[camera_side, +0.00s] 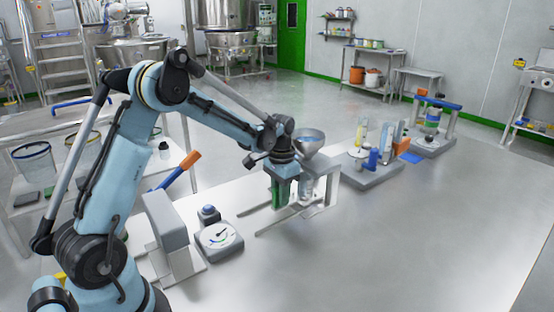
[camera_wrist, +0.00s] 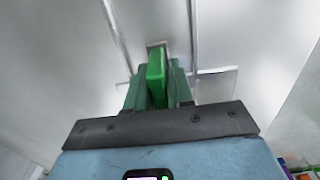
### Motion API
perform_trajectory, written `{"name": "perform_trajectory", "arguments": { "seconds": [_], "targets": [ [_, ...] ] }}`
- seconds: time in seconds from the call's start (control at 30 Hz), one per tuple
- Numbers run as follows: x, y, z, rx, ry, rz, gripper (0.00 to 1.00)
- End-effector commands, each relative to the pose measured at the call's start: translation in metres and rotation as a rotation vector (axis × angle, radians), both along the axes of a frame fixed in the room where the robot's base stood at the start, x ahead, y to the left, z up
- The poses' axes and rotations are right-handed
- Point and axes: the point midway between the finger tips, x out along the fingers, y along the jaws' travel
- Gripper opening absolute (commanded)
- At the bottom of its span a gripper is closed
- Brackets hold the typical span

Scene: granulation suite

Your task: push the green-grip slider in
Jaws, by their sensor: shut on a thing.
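The slider's green grip (camera_wrist: 156,77) stands upright between the two teal fingers of my gripper (camera_wrist: 160,92) in the wrist view. My gripper is shut on it. In the side view my gripper (camera_side: 284,200) points down at the front of the funnel stand (camera_side: 332,190), and the green grip (camera_side: 277,192) shows partly between its fingers. Thin metal rails (camera_side: 275,222) run out from the stand toward the lower left. The slider's plate is mostly hidden by my gripper, so how far in it sits I cannot tell.
A steel funnel (camera_side: 310,142) tops the stand, close beside my wrist. A dial gauge (camera_side: 219,238) and a grey block with an orange-handled lever (camera_side: 180,171) stand to the left. Grey-based devices (camera_side: 372,172) stand behind right. The table's right front is clear.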

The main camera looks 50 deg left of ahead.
Motion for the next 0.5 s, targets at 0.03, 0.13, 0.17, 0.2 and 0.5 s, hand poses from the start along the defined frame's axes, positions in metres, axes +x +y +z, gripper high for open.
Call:
{"name": "perform_trajectory", "arguments": {
  "seconds": [0.03, 0.13, 0.17, 0.2, 0.5],
  "targets": [
    [0.0061, 0.0, 0.0004, 0.002, -0.02, -0.001, 0.0],
    [0.0062, 0.0, 0.0003, 0.002, -0.02, -0.001, 0.34],
    [0.0059, 0.0, 0.0002, 0.002, -0.02, -0.002, 0.39],
    [0.0056, 0.0, 0.0002, 0.002, -0.019, -0.002, 0.43],
    [0.0029, 0.0001, 0.0002, 0.002, -0.016, -0.001, 0.43]
  ]
}}
